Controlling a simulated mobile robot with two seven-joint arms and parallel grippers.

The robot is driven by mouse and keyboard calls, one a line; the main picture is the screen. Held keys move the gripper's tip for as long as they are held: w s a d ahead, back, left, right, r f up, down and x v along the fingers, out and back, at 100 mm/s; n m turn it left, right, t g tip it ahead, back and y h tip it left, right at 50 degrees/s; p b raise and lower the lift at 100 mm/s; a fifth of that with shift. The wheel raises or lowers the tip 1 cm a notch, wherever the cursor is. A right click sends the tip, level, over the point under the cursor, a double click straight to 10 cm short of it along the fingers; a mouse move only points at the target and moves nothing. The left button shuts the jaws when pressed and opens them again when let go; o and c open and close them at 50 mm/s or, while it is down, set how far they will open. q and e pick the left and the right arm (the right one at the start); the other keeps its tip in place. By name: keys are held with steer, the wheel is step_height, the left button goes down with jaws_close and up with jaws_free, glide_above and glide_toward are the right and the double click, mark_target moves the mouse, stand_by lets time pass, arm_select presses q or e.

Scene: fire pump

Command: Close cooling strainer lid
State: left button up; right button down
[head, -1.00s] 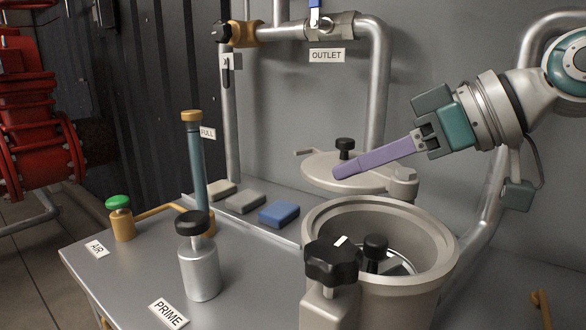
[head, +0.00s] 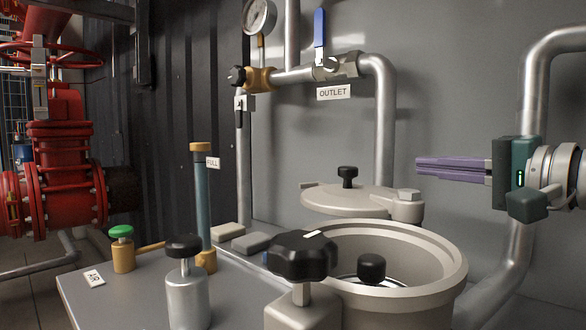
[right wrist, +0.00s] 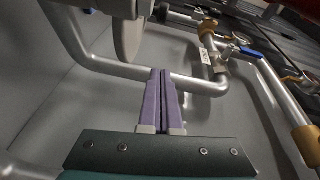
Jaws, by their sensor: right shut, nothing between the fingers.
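The strainer lid (head: 335,199) is a round beige disc with a black knob (head: 347,176) on top. It is swung to the back, behind the open strainer pot (head: 455,272), on a pivot at its right side. The pot mouth is uncovered, with a black knob (head: 371,267) inside. My right gripper (head: 418,168) is shut and empty, to the right of the lid and apart from it, its purple fingers pointing left. In the right wrist view the two fingers (right wrist: 159,73) lie together, and the lid's edge (right wrist: 125,30) seems to show just beyond. My left gripper is not in view.
A large black clamp knob (head: 302,254) stands at the pot's front left. A grey pipe (head: 527,130) rises at the right, and the outlet pipe (head: 383,120) stands behind the lid. The PRIME-side plunger (head: 188,290) and green AIR knob (head: 121,232) are at the left.

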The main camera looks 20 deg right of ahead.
mark_target(374, 191)
steer(key=x, duration=0.6)
steer(key=shift+w+a+b, duration=0.1)
steer(key=shift+w+b, duration=0.25)
steer(key=shift+b, duration=0.05)
steer(key=a+p, duration=0.2)
steer(key=shift+s+a, duration=0.15)
steer(key=shift+a, duration=0.2)
steer(key=shift+a+f+p, duration=0.2)
steer(key=shift+a+p, duration=0.1)
steer(key=shift+a, duration=0.25)
steer(key=shift+a, duration=0.2)
